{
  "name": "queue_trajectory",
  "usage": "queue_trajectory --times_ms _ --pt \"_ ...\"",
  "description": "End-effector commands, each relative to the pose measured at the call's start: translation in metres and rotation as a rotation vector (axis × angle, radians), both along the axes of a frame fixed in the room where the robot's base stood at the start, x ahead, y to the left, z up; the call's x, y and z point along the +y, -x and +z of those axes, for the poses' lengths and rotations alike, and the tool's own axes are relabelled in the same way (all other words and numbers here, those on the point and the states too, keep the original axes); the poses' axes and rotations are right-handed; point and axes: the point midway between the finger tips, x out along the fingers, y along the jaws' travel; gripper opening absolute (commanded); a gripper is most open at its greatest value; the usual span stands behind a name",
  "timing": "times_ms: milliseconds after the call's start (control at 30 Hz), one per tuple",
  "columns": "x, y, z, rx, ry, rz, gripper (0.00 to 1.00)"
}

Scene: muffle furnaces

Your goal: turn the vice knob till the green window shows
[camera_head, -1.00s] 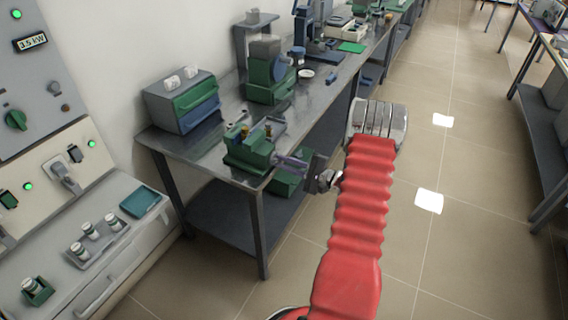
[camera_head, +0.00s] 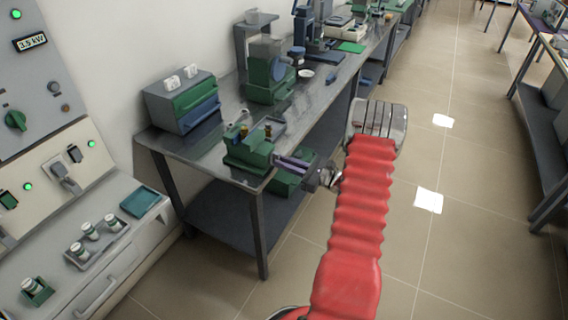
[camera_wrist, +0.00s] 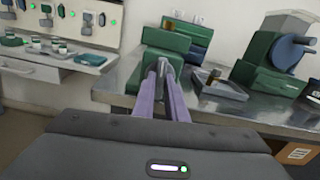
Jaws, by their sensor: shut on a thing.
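The green vice (camera_head: 247,152) sits at the near front edge of the steel bench. In the wrist view the vice (camera_wrist: 166,39) is straight ahead, just beyond my fingertips. My gripper (camera_head: 277,159) reaches in from the right, its two long purple-grey fingers level with the vice's front. In the wrist view my gripper (camera_wrist: 168,66) is shut on the grey vice knob (camera_wrist: 172,61), which shows partly between the fingertips. The fingers hide much of the knob. I cannot make out a green window apart from the vice's green body.
A shallow grey tray (camera_wrist: 225,88) lies on the bench (camera_wrist: 250,108) right of the vice. A green machine with a blue disc (camera_wrist: 290,52) stands behind it. A green-and-blue box (camera_head: 183,101) stands farther back on the bench. The aisle floor (camera_head: 400,240) is clear.

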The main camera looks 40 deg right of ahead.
Motion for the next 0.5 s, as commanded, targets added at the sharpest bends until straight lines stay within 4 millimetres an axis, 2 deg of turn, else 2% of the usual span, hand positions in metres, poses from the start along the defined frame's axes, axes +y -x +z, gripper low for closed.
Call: queue_trajectory --times_ms 500 --pt "-0.0009 0.0013 -0.0041 0.172 -0.463 -0.006 0.0"
